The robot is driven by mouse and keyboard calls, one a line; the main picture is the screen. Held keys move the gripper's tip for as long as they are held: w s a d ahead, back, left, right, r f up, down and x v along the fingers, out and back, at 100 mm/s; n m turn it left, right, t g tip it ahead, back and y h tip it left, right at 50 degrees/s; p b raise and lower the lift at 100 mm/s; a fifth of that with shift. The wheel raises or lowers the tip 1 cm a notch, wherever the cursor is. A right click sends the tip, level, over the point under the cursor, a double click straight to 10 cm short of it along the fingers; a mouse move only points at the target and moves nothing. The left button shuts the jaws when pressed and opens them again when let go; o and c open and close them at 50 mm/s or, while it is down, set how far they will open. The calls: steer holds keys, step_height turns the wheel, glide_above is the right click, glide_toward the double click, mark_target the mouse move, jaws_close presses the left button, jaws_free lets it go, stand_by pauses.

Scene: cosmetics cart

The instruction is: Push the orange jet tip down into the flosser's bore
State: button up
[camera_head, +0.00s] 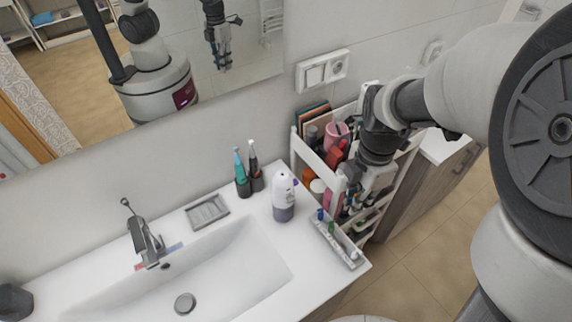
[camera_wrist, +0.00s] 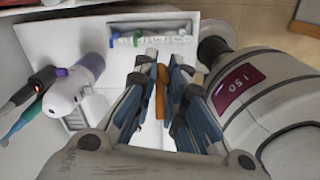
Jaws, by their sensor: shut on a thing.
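An orange piece, apparently the jet tip (camera_wrist: 160,92), sits between the fingers of my gripper (camera_wrist: 160,68) in the wrist view. The fingers are closed on it. In the head view my gripper (camera_head: 351,205) hangs beside the counter's right end, near a small light tray (camera_head: 352,258); I cannot make out the orange piece there. The tray (camera_wrist: 153,55) holds blue, green and pale small pieces. I cannot tell for certain which device is the flosser, and no bore shows clearly. A white device with a purple-grey base (camera_head: 284,196) stands on the counter, also seen in the wrist view (camera_wrist: 66,100).
A teal brush-like handle (camera_head: 240,168) and a dark one (camera_head: 254,165) stand in dark holders by the wall. The sink (camera_head: 215,270) is at left. A white cart (camera_head: 316,155) full of cosmetics stands close behind my gripper. A soap dish (camera_head: 207,211) lies beyond the basin.

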stand_by(0.6)
steer(key=w+a+r+p, duration=0.5)
steer(key=w+a+p, duration=0.1)
steer(key=a+p, duration=0.1)
steer(key=r+p, duration=0.1)
steer(key=p, duration=0.6)
glide_above(283, 189)
steer(key=w, duration=0.3)
steer(key=shift+s+a+r, duration=0.15)
steer(key=shift+f+b, duration=2)
steer(key=shift+f, duration=0.95)
steer(key=shift+f+b, duration=0.9)
steer(key=shift+f, duration=0.3)
steer(key=shift+o, duration=1.2)
steer(key=o, duration=0.5)
